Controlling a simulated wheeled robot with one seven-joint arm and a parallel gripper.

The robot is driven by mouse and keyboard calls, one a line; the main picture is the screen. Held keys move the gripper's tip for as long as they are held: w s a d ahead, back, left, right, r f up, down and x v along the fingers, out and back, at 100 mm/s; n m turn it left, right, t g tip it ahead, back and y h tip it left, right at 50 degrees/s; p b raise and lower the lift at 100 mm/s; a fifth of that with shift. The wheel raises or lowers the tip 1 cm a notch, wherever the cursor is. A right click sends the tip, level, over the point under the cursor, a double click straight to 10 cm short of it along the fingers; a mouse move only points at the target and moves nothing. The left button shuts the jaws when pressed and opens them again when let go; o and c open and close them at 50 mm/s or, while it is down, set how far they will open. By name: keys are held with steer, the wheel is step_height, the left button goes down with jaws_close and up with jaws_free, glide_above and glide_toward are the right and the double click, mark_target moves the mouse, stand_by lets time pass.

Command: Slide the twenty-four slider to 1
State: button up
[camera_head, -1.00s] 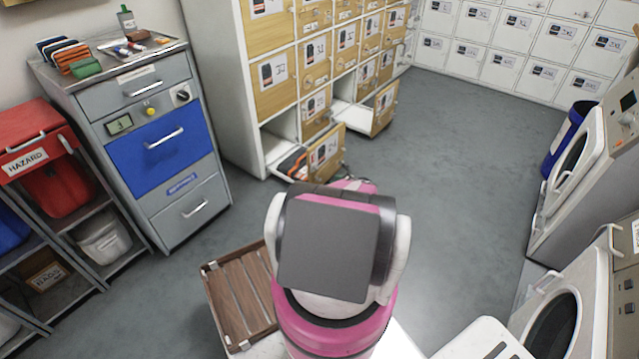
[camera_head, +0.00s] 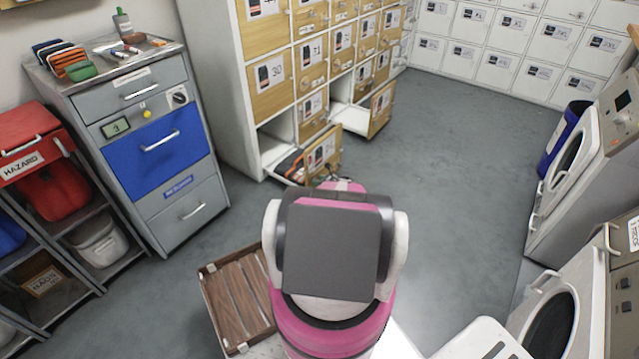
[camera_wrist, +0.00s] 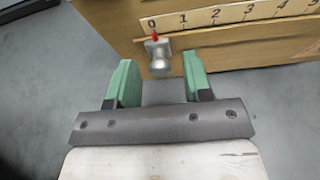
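In the wrist view a slider (camera_wrist: 158,57) with a grey metal knob and a red pointer sits on a wooden front. Its pointer is at 0 on the printed scale (camera_wrist: 225,15), which runs to the right through 1, 2, 3 and beyond. My gripper (camera_wrist: 158,78) has green fingers spread apart, one on each side below the knob. The knob lies just ahead of the gap between the fingertips, and nothing is held. In the head view my arm hides the gripper and the slider, and the label "twenty-four" is not readable.
Two low drawers (camera_head: 322,151) of the wooden locker bank stand open ahead. A grey cabinet (camera_head: 190,204) with a blue drawer is at the left. A slatted wooden crate (camera_head: 238,303) is beside me. Front-loading machines (camera_head: 565,185) line the right; the grey floor (camera_head: 450,150) between is clear.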

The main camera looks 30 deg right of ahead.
jaws_close()
steer(key=shift+w+d, duration=0.3)
steer(key=shift+d, duration=0.35)
steer(key=shift+w+d, duration=0.25)
steer(key=shift+d, duration=0.4)
steer(key=shift+o, duration=0.9)
jaws_free()
steer(key=shift+a, duration=0.1)
steer(key=shift+s, duration=0.15)
steer(key=v, duration=1)
steer(key=shift+s+r, duration=0.15)
steer(key=shift+s, duration=0.1)
steer(key=shift+d, duration=0.25)
